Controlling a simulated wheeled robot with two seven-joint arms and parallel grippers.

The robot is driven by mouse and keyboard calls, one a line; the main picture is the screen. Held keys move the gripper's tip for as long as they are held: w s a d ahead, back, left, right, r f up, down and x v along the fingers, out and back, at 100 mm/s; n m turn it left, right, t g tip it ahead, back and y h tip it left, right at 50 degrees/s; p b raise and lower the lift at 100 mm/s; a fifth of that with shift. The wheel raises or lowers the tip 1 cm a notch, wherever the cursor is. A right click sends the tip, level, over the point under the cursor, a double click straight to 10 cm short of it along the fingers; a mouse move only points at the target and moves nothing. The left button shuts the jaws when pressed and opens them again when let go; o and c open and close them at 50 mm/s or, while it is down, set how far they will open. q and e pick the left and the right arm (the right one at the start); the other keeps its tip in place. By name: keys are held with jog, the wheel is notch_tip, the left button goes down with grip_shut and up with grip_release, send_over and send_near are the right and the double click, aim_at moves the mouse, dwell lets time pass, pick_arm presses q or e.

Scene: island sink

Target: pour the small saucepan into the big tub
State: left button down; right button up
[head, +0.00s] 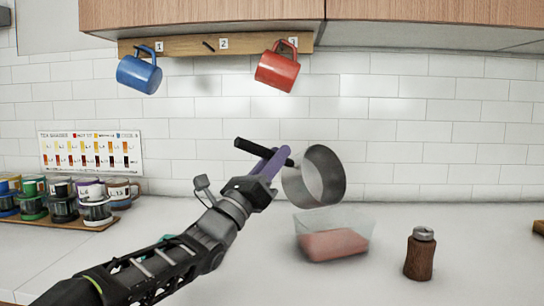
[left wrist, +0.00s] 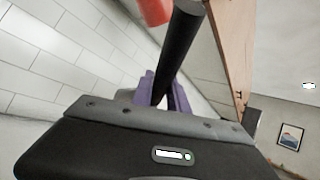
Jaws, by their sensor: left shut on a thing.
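The small saucepan (head: 315,178) is grey metal with a black handle. In the head view it is tipped strongly onto its side above the big tub. My left gripper (head: 273,163), with purple fingers, is shut on the black handle. The left wrist view also shows the handle (left wrist: 178,50) between the purple fingers (left wrist: 163,95). The big tub (head: 354,223) is clear and stands on the counter, holding a pinkish-red content. The pan's lower rim is just above the tub's back left rim. I cannot see into the pan's bottom clearly. My right gripper is out of view.
A tray (head: 98,225) with several jars and mugs is at the left. A blue mug (head: 138,75) and a red mug (head: 276,72) hang from a wall rail (head: 188,46). The counter right of the tub's back is clear.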

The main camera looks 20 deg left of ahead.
pick_arm(q)
jog(key=s+d+m+g+h+b, duration=0.3)
jog(key=d+m+g+h, duration=0.6)
jog(key=m, duration=0.9)
jog(key=s, duration=0.2)
jog(key=shift+s+d+r+h+b, duration=0.3)
jog(key=shift+s+d+r+h, duration=0.05)
jog(key=shift+s+h, duration=0.05)
dwell(0.8)
